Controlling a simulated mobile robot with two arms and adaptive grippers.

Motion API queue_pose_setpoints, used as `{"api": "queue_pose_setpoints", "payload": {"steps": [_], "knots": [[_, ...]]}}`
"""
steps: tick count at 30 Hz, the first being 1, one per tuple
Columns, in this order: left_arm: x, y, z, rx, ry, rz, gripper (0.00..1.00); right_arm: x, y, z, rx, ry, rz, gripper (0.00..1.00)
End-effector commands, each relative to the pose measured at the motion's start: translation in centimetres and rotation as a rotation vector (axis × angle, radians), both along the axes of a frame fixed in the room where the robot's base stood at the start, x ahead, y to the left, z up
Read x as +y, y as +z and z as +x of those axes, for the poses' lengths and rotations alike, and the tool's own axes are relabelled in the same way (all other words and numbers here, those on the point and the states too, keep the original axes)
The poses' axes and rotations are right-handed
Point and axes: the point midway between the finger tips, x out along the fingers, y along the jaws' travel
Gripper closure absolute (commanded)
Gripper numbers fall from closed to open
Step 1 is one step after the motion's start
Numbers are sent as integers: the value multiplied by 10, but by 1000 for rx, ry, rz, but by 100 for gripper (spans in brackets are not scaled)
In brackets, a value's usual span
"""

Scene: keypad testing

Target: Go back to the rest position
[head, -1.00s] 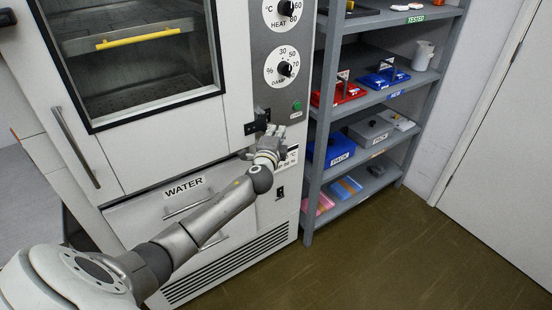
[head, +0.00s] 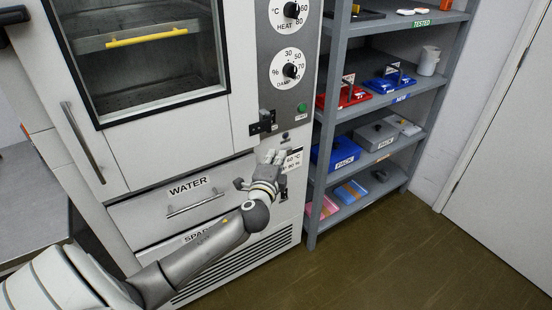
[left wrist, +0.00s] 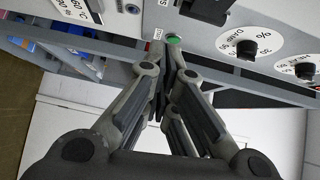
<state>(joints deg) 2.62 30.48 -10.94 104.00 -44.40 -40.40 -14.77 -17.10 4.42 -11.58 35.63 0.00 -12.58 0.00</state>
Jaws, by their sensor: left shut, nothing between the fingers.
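My left gripper (head: 268,164) is in front of the test cabinet (head: 241,98), below the black door latch (head: 262,122) and near the label with the °C and % figures. Its fingers are together and hold nothing. In the left wrist view the closed fingertips (left wrist: 170,62) show just below the green button (left wrist: 174,39), with dark knobs to the right. I cannot tell whether the fingers touch the cabinet. My right gripper is in neither view.
A grey shelf rack (head: 318,180) with red, blue and grey boxes stands right of the cabinet. The WATER drawer (head: 150,211) is closed, its handle (head: 195,204) sticking out. The brown floor (head: 385,255) at the right is clear.

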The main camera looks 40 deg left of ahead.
Motion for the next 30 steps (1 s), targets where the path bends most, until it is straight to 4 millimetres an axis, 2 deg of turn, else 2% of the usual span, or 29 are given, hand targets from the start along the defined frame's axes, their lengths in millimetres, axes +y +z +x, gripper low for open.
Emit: {"api": "queue_pose_setpoints", "payload": {"steps": [16,19,20,23,26,27,30], "knots": [[0,-1,0,1,0,-2,100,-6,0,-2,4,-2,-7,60],[1,-16,-1,27,2,-22,100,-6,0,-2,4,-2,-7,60],[1,-26,-2,42,3,-35,100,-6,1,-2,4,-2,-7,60],[2,-76,-8,124,8,-108,100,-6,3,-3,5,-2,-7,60],[0,-147,-25,234,22,-217,100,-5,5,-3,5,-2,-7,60],[-2,-177,-35,278,30,-265,100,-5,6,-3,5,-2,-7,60],[-9,-247,-67,386,59,-386,100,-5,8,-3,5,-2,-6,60]]}}
